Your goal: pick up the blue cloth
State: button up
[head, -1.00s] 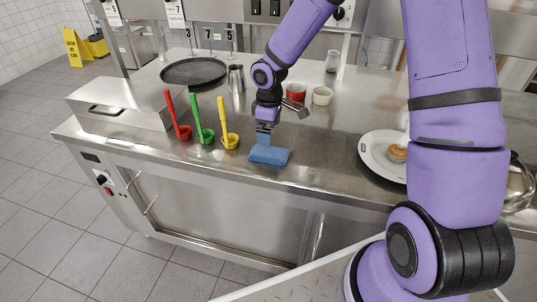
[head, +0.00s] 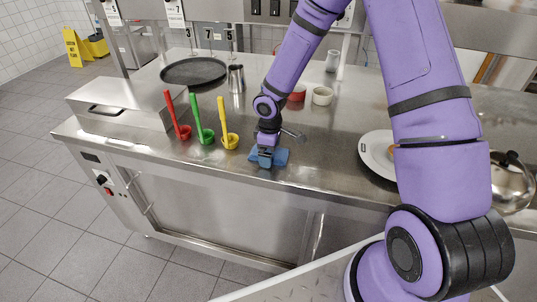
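The blue cloth (head: 282,156) lies on the steel counter (head: 330,160), near its front edge, to the right of the yellow ladle. My gripper (head: 265,162) points down at the cloth, over its left part, and hides some of it. The fingertips are at or very close to the cloth. The fingers are small and partly merge with the blue, so I cannot tell whether they are open or closed on it.
Red (head: 183,130), green (head: 206,135) and yellow (head: 230,139) ladles stand left of my gripper. A red bowl (head: 297,93) and a white bowl (head: 322,96) stand behind. Counter between cloth and plate is clear.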

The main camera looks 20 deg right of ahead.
jog(key=c, duration=1.1)
jog(key=shift+r, duration=0.15)
jog(key=shift+r, duration=0.65)
notch_tip(320, 180, up, 2)
jog(key=shift+r, duration=0.15)
jog(key=s+r, duration=0.1)
jog(key=s, duration=1.5)
jog(key=shift+o, duration=1.1)
jog(key=shift+c, duration=0.3)
